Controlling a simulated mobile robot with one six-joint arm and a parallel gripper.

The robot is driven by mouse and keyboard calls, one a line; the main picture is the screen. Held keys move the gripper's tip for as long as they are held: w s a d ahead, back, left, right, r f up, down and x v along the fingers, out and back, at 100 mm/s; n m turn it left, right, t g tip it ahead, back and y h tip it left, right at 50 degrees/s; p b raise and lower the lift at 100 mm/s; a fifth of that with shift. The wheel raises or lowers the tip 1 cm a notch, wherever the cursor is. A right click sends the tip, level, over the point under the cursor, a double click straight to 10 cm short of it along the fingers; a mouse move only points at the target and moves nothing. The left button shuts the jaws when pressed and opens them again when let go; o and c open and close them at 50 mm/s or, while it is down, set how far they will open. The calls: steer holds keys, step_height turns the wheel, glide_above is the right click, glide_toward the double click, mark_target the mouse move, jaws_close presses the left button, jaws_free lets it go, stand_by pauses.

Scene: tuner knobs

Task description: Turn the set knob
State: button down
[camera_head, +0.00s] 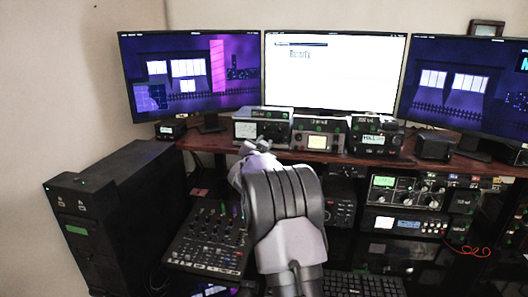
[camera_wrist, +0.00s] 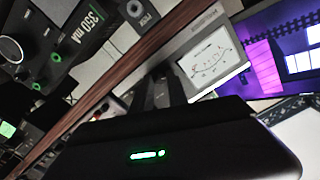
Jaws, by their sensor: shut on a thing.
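My gripper (camera_head: 258,147) reaches to the front of a grey unit with a white dial meter (camera_head: 245,130) on the desk shelf. In the wrist view, my gripper's two dark fingers (camera_wrist: 157,90) meet the front of this unit, just beside the meter face (camera_wrist: 207,58). The fingers are close together, shut on what appears to be the set knob. The knob itself is hidden by the fingers and the gripper body, so its angle cannot be told.
Monitors stand behind. A mixer (camera_head: 210,238) lies below left, and a rack radio (camera_head: 405,190) is below right.

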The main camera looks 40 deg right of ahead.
steer(key=shift+f+m+b, duration=0.1)
steer(key=shift+m+b, duration=0.45)
steer(key=shift+m, duration=0.35)
steer(key=c, duration=1.3)
jaws_free()
steer(key=p+v, duration=0.2)
steer(key=v, duration=1.5)
steer(key=shift+s+a, duration=0.1)
steer(key=shift+s, duration=0.15)
